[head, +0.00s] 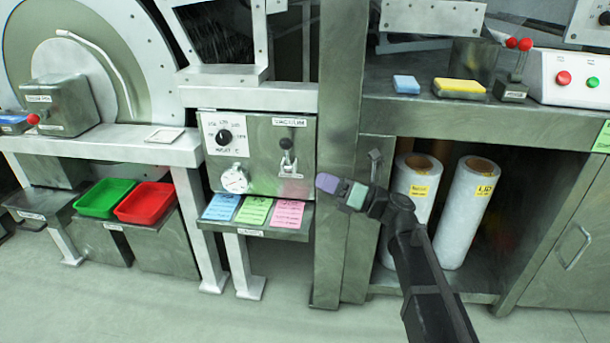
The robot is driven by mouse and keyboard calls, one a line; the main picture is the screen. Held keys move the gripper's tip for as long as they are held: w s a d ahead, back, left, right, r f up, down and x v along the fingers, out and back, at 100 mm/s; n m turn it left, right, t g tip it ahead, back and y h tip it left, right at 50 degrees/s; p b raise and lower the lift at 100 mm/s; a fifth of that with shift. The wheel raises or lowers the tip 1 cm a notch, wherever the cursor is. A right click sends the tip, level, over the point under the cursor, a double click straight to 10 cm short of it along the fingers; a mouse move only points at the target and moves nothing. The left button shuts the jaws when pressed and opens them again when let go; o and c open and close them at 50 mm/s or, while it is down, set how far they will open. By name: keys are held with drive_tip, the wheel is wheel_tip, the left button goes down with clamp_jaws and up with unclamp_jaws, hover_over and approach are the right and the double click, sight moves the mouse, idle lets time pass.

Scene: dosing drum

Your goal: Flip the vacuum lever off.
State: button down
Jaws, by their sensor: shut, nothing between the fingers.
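The vacuum lever (287,158) is a small dark handle with a round knob on a grey metal panel (262,182), under a plate (290,122) reading VACUUM. Its handle points upward. Small markings around it are too small to read. My gripper (341,189), with a purple and a green part at its end, is to the right of the lever and lower. It is shut and empty, apart from the lever in the picture. It covers part of the post behind it.
Left of the lever are a black rotary knob (224,136) and a round gauge (235,179). Coloured cards (288,214) lie on a ledge below. A vertical metal post (333,120) stands right of the panel. White rolls (467,212) stand on the lower shelf at right.

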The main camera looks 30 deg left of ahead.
drive_tip(key=v, duration=0.4)
drive_tip(key=shift+s+d+r, duration=0.1)
drive_tip(key=shift+d, duration=0.25)
